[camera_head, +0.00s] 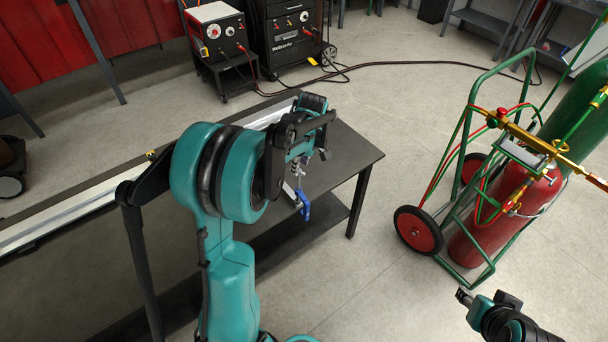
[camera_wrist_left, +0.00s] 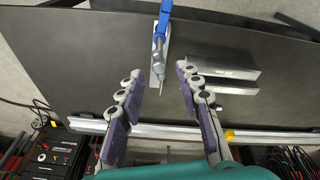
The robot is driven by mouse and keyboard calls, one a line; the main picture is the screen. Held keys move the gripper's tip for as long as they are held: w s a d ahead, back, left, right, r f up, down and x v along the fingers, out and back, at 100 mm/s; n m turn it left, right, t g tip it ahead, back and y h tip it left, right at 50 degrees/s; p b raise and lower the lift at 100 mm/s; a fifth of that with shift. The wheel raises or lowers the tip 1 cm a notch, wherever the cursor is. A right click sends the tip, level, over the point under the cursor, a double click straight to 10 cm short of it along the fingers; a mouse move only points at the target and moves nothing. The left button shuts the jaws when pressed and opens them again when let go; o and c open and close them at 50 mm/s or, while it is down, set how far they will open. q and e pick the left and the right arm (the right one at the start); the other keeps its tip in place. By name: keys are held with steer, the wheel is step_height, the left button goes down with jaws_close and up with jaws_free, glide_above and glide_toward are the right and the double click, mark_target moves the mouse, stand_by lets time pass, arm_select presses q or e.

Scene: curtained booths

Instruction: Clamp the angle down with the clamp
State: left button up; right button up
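The clamp, with a blue part (camera_head: 303,205) and grey metal, is at the table's near edge in the head view. In the left wrist view its blue part (camera_wrist_left: 165,14) crosses the table edge and its metal body (camera_wrist_left: 158,55) points between my fingers. The angle, a silver L-shaped length (camera_wrist_left: 225,70), lies on the table right of the clamp; my arm seems to hide it in the head view. My left gripper (camera_wrist_left: 160,80) is open, fingers apart on either side of the clamp's end, holding nothing visible. My right gripper (camera_head: 464,297) is low at the right, away from the table.
The dark table (camera_head: 345,150) has a silver rail (camera_head: 60,215) along its far side. A cart with gas cylinders (camera_head: 505,220) stands on the right. Welding machines (camera_head: 215,35) stand behind the table. The floor between table and cart is clear.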

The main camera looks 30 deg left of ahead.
arm_select(q)
steer(key=shift+b+x, duration=1.1)
steer(key=shift+x, duration=0.45)
jaws_close()
